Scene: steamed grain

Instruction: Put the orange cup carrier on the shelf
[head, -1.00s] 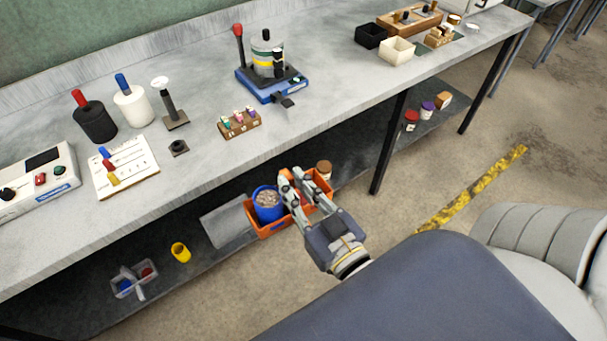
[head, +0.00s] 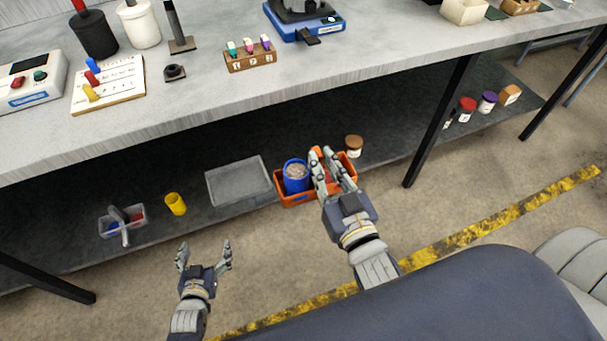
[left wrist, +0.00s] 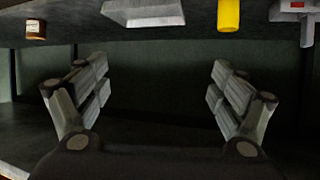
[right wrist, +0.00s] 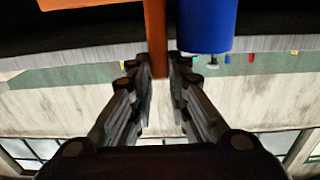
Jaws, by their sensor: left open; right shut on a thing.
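The orange cup carrier (head: 297,201) is at the lower shelf (head: 110,180), near its front edge, with a blue cup (head: 295,182) in its left part. My right gripper (head: 324,156) is shut on the carrier's upright orange handle (right wrist: 155,35), which shows between the fingers in the right wrist view. The gripper hides part of the carrier in the head view. I cannot tell whether the carrier rests on the shelf or hangs just above it. My left gripper (head: 204,252) is open and empty, in front of the shelf.
A grey tray (head: 240,181) lies left of the carrier. A brown jar (head: 353,144) stands behind it at right. A yellow cup (head: 175,204) and a divided caddy (head: 122,219) stand further left. A black table leg (head: 436,125) is to the right. The worktop (head: 200,100) overhangs the shelf.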

